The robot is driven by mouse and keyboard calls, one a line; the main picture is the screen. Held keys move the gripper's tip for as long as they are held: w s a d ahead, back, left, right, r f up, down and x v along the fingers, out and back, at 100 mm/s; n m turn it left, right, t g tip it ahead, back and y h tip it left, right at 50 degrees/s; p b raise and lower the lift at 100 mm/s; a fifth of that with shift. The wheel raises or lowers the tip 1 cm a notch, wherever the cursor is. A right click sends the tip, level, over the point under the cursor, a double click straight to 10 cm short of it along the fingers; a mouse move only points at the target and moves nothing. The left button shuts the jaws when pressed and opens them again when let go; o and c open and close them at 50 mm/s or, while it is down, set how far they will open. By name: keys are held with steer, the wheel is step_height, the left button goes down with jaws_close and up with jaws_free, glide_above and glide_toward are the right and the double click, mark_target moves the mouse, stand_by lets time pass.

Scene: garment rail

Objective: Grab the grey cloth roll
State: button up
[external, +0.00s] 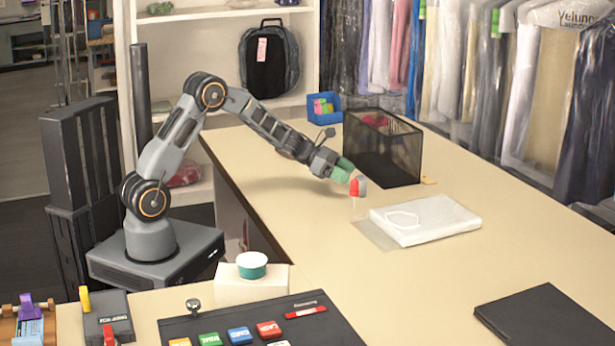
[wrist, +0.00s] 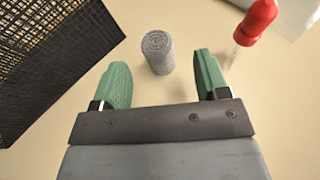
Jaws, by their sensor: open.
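The grey cloth roll (wrist: 158,52) stands on the beige counter in the wrist view, with its spiral end facing up. My gripper (wrist: 161,80) is open, with its two green fingers apart and nothing between them. The roll is beyond the fingertips, roughly centred between them, and appears untouched. In the external view my gripper (external: 347,170) is over the counter beside the black mesh basket.
The black mesh basket (external: 381,155) is close by, at left in the wrist view (wrist: 50,55). A folded white garment in plastic (external: 425,220) lies nearby. The counter's front middle is clear.

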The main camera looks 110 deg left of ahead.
mark_target(361, 177)
steer(key=shift+a+p+x, duration=0.2)
steer(key=shift+p+x, duration=0.55)
steer(key=shift+x, duration=2)
steer(key=c, duration=1)
steer(key=shift+r, duration=0.1)
